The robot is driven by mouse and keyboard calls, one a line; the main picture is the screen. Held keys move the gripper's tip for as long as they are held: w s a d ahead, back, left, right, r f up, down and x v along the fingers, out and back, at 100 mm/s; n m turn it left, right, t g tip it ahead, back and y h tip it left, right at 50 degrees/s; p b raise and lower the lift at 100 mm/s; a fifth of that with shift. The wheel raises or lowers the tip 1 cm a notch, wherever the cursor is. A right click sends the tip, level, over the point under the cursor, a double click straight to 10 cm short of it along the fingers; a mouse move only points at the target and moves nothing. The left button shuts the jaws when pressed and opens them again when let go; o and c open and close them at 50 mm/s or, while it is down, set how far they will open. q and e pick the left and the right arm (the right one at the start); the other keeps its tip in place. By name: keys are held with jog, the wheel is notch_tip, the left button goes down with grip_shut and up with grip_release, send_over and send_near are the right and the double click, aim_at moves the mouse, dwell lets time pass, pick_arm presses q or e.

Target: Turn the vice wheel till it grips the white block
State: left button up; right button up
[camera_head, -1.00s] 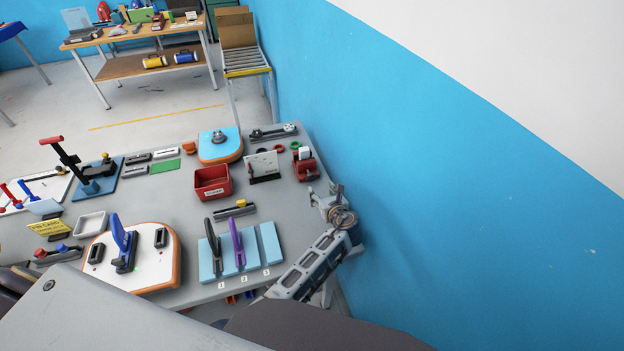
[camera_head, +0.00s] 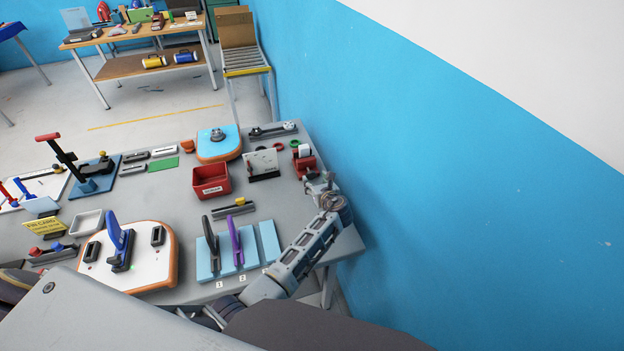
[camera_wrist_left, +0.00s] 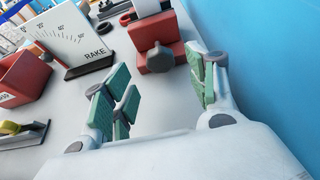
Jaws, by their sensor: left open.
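The red vice (camera_head: 306,167) stands near the far right edge of the grey table, and it also shows in the left wrist view (camera_wrist_left: 150,30). The white block (camera_head: 304,151) sits at its top; in the left wrist view the block (camera_wrist_left: 147,8) is cut by the top edge. The dark vice wheel (camera_wrist_left: 160,59) faces my left gripper (camera_wrist_left: 162,82). This gripper is open, its green pads spread on either side of the wheel's line and apart from it. In the head view, my left gripper (camera_head: 319,185) is just in front of the vice. My right gripper is out of view.
A RAKE card (camera_wrist_left: 75,38) on a stand and a red bin (camera_head: 211,181) are left of the vice. Light blue panels (camera_head: 240,250) with upright handles lie nearer. The blue wall (camera_head: 420,190) rises close on the right.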

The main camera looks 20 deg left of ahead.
aim_at(312, 175)
pick_arm(q)
jog(key=shift+b+x, duration=2.35)
jog(key=shift+x, duration=0.4)
jog(key=c, duration=1)
jog(key=shift+d, duration=0.1)
